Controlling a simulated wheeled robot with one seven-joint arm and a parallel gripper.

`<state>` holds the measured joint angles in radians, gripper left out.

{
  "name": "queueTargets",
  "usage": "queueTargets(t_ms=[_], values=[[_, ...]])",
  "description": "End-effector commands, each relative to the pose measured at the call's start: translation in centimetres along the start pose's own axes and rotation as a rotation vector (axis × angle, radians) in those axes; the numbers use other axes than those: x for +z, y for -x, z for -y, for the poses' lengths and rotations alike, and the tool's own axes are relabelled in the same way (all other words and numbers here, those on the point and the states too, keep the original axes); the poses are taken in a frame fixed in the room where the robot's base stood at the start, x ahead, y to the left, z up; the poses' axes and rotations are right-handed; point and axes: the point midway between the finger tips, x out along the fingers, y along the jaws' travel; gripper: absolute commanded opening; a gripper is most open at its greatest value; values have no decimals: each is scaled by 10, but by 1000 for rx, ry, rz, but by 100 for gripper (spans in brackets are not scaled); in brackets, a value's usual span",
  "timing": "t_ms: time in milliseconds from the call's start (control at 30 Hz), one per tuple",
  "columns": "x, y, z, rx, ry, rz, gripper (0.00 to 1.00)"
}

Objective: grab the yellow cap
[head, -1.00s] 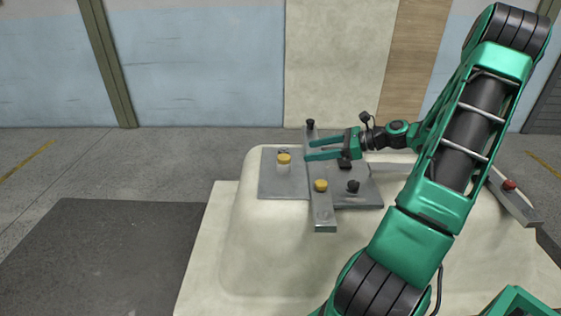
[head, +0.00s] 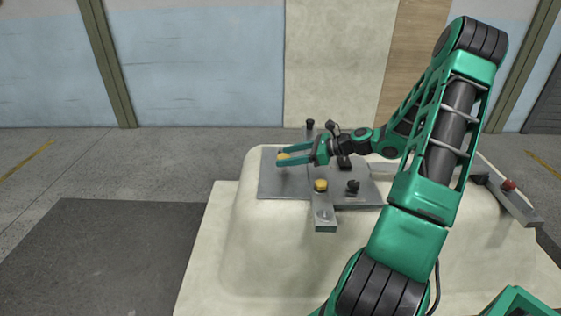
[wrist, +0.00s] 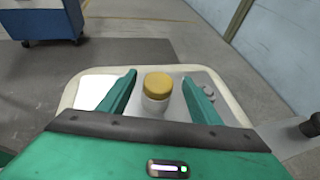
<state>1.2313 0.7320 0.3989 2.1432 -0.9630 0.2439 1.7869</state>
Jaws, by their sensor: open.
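The yellow cap (wrist: 158,83) tops a small whitish cylinder (wrist: 155,104) that stands upright on the grey metal plate (head: 270,187). In the head view the cap (head: 283,156) is partly hidden by a finger. My gripper (wrist: 160,90) is open, with one green finger on each side of the cap and cylinder. In the wrist view a gap shows on both sides, so the fingers seem apart from it. The gripper (head: 304,154) reaches in from the right, roughly level in the head view.
A second yellow-topped piece (head: 320,185) sits on a raised metal bar (head: 325,221). Black knobs (head: 353,186) stand nearby, with another (head: 310,124) behind. A red knob (head: 508,185) is on a bracket at the right. The pale shell (head: 258,240) is clear in front.

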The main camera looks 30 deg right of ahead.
Motion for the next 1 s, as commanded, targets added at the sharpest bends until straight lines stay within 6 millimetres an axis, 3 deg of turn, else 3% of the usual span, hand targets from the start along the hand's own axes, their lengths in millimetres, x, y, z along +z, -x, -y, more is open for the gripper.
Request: queueTargets(t_ms=[167,333,767,1000], values=[[0,0,0,0,0,0,56],[0,0,0,0,0,0,15],[4,2,0,0,0,0,14],[27,12,0,0,5,-2,14]])
